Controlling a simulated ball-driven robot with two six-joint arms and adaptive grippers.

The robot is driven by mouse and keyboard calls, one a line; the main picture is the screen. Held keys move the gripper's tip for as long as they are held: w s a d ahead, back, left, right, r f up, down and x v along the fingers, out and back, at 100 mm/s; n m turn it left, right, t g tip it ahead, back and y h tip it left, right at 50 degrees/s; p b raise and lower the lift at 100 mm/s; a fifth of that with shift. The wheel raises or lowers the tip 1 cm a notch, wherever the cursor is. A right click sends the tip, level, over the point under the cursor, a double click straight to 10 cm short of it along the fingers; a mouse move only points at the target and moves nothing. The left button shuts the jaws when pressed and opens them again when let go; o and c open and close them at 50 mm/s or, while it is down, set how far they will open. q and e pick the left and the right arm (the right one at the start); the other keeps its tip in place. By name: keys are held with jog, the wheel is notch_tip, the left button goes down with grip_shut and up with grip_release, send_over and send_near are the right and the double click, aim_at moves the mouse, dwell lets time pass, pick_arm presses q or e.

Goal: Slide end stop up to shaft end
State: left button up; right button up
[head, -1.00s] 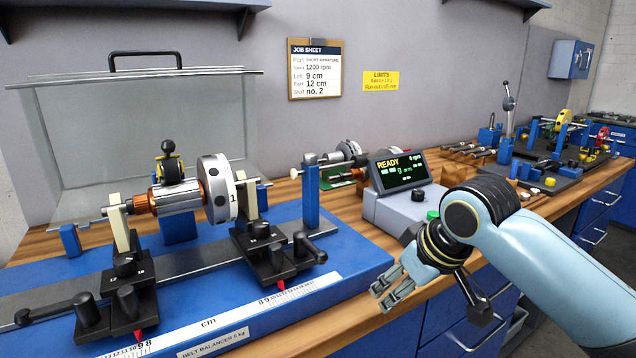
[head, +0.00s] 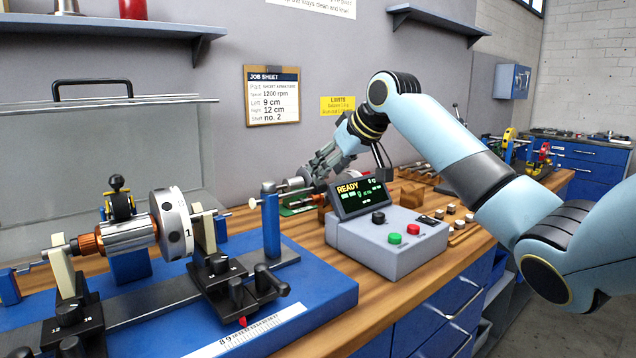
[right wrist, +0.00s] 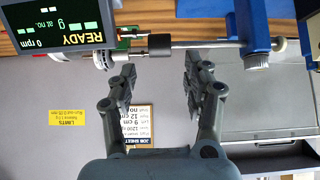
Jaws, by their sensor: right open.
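The end stop is a rod through a blue post (head: 271,222) at the right end of the balancer. Its pale tip (head: 253,203) points left at the shaft end (head: 225,212), with a visible gap between them. In the right wrist view the blue post (right wrist: 255,18) shows, with the rod (right wrist: 205,45) and its black knurled knob (right wrist: 160,45). My right gripper (head: 318,170) is open and empty behind the display box. In the right wrist view its two fingers (right wrist: 158,75) straddle the knob's line, with the knob just beyond the fingertips. My left gripper is not in view.
The rotor with its white disc (head: 173,222) rests on two supports on the blue base. The grey control box (head: 390,240) with its READY display (head: 362,195) stands close in front of my right gripper. A job sheet (head: 272,95) hangs on the wall behind.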

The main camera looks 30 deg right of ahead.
jog(key=x, duration=0.5)
jog(key=shift+w+f, duration=0.15)
jog(key=shift+f, duration=0.1)
grip_shut()
jog(key=shift+a, duration=0.1)
